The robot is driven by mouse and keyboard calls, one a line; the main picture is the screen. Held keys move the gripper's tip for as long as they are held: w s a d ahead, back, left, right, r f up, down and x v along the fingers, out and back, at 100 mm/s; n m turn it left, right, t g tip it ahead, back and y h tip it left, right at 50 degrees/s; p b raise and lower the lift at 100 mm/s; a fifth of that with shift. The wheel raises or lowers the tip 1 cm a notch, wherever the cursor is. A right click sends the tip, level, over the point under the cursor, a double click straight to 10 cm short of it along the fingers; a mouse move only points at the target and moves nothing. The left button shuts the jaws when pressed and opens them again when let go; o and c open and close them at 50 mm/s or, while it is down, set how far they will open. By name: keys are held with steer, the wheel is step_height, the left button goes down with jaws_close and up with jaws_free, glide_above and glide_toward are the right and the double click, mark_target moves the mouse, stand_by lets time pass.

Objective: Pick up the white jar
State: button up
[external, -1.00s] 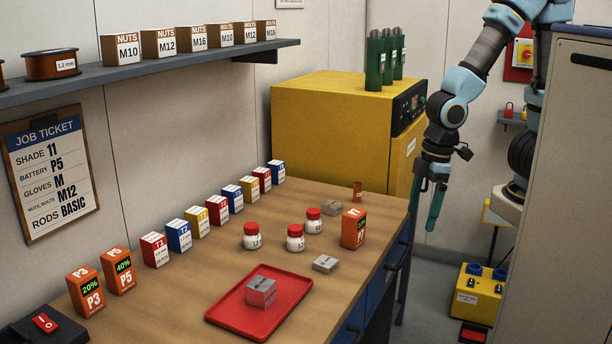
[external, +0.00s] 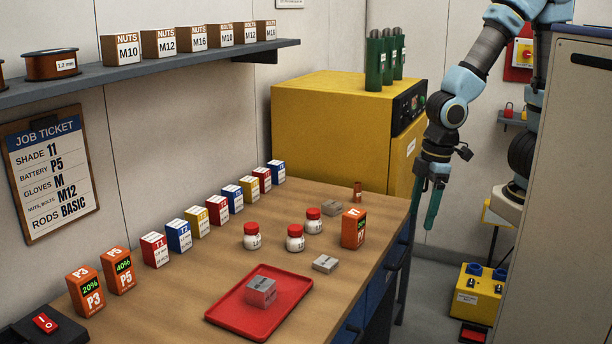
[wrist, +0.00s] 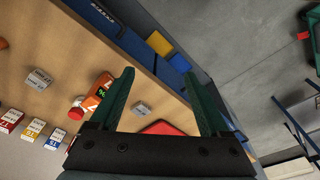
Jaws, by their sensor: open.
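Three white jars with red lids stand upright on the wooden workbench (external: 190,290): a left jar (external: 251,240), a front jar (external: 295,243) and a back jar (external: 313,225). In the wrist view one red-lidded jar (wrist: 76,113) shows beside an orange battery; the other jars are hard to make out there. My gripper (external: 431,205) hangs beyond the right edge of the bench, pointing down, apart from every jar. In the wrist view my gripper (wrist: 165,95) has its green fingers wide apart with nothing between them.
An orange battery (external: 353,230) stands right of the jars, with grey blocks (external: 325,264) nearby. A red tray (external: 225,314) holds a grey block at the front. Coloured boxes (external: 188,235) line the wall. A yellow cabinet (external: 325,130) stands behind the bench.

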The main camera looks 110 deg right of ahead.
step_height(320, 180, up, 4)
steer(key=r, duration=0.1)
steer(key=w+d+f+m+t+y+b, duration=0.2)
steer(key=w+d+m+y+b, duration=0.15)
steer(key=m, duration=0.65)
steer(key=w+d+f+m+t+y+b, duration=0.1)
steer(key=w+d+f+m+y+b, duration=0.15)
steer(key=d+m, duration=0.45)
steer(key=w+d+r+m+t+h+b, duration=0.3)
steer(key=d+m+t, duration=0.5)
steer(key=d+m, duration=0.65)
steer(key=y, duration=0.2)
glide_toward(310, 216)
steer(key=shift+w+a+r+n, duration=0.1)
steer(key=shift+w+a+n, duration=0.05)
steer(key=shift+w+n, duration=0.1)
steer(key=shift+w+f, duration=0.1)
steer(key=shift+f, duration=0.2)
steer(key=p+x, duration=0.1)
steer(key=x, duration=0.4)
steer(key=shift+w+p, duration=0.1)
steer(key=shift+p, duration=0.2)
steer(key=shift+d+f+p+x, duration=0.15)
steer(key=shift+p+x, duration=0.45)
steer(key=shift+x, duration=0.75)
steer(key=shift+d+f+p+x, duration=0.15)
steer(key=shift+p+x, duration=0.4)
steer(key=shift+x, duration=0.8)
steer(key=shift+r, duration=0.1)
